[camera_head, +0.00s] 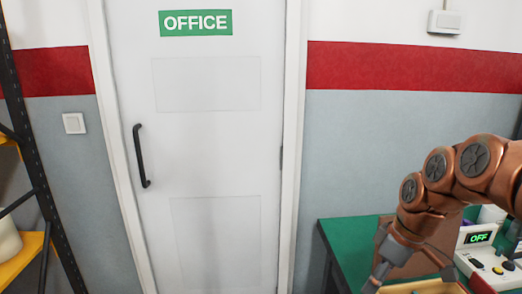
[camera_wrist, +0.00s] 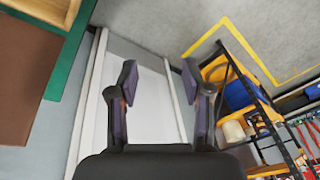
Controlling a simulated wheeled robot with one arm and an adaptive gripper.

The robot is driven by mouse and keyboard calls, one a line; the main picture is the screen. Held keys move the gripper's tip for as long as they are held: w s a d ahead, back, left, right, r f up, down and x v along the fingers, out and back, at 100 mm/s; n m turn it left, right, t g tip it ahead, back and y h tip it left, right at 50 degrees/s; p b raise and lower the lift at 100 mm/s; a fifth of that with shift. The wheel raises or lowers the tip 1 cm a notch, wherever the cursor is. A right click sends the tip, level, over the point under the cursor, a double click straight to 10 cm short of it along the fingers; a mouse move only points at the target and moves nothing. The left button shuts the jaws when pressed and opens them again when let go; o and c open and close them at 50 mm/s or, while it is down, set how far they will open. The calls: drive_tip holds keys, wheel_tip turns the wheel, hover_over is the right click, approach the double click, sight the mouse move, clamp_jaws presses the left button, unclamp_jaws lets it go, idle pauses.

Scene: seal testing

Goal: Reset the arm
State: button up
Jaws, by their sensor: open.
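My arm reaches in from the right edge in the head view, bent over a green-topped table (camera_head: 345,240). My gripper (camera_wrist: 163,80) shows in the wrist view with its two dark fingers well apart and nothing between them. Behind the gap are the white door and the grey floor. In the head view only the wrist end of the arm shows above the table, and the fingertips are cut off or hidden at the bottom edge.
A closed white office door (camera_head: 205,150) with a black handle stands ahead. A device with a lit OFF display (camera_head: 479,238) sits on the table at right, by a wooden tray (camera_head: 425,287). A shelf rack (camera_head: 35,160) stands at left.

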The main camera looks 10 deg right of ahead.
drive_tip(key=s+a+f+m+g+h, duration=0.1)
drive_tip(key=s+a+f+m, duration=0.1)
drive_tip(key=s, duration=0.4)
drive_tip(key=s+a+f+m+g+h, duration=0.1)
drive_tip(key=s+a+f+m, duration=0.1)
drive_tip(key=s, duration=0.5)
drive_tip(key=s+a+f+m, duration=0.3)
drive_tip(key=s+a, duration=0.3)
drive_tip(key=s, duration=0.1)
drive_tip(key=shift+s+m+g+h, duration=0.25)
drive_tip(key=shift+m+g+h, duration=0.15)
